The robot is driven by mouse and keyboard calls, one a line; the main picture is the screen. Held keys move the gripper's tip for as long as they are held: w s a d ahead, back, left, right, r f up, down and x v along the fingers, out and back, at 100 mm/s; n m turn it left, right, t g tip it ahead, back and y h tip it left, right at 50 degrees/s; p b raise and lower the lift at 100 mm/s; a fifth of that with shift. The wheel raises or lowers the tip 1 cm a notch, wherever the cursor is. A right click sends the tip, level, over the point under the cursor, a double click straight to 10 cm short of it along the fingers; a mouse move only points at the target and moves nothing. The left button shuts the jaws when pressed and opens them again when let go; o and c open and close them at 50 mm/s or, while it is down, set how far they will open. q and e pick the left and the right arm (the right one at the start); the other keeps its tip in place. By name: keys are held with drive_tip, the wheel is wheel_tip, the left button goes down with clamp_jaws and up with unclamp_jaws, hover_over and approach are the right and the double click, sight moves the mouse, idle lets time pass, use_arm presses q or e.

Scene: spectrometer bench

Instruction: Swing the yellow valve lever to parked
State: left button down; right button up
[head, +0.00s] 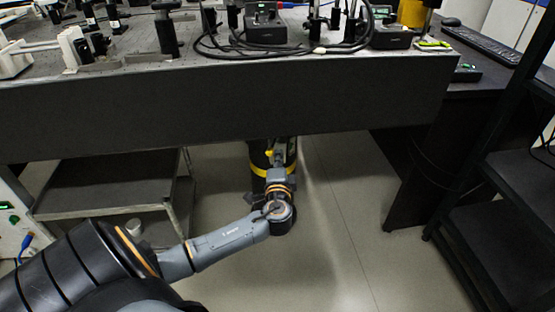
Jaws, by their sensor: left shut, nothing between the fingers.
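My left arm reaches from the lower left to below the front edge of the optical bench. My left gripper (278,157) is shut and empty, in front of a dark upright cylinder (258,158) with a yellow band. A small yellow piece (268,153), possibly the yellow valve lever, shows right beside the fingers. It is too small to tell its angle or whether the fingers touch it. The wrist hides part of the cylinder. No parked mark can be made out. My right gripper is not in view.
The optical bench (220,108) overhangs the gripper, with cables and instruments on top. A grey cart (110,185) stands at left, a dark desk (425,165) and a black shelf rack (500,180) at right. The floor (345,220) between is clear.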

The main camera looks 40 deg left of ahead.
sight(270, 154)
use_arm(q)
drive_tip(key=shift+a, duration=0.15)
drive_tip(key=shift+s, duration=0.1)
drive_tip(key=shift+s+a+m+t+h, duration=0.35)
drive_tip(key=shift+a+h, duration=0.1)
drive_tip(key=shift+a, duration=0.1)
drive_tip(key=shift+s+a+m+t+h, duration=0.35)
drive_tip(key=shift+a+h, duration=0.1)
drive_tip(key=shift+a, duration=0.1)
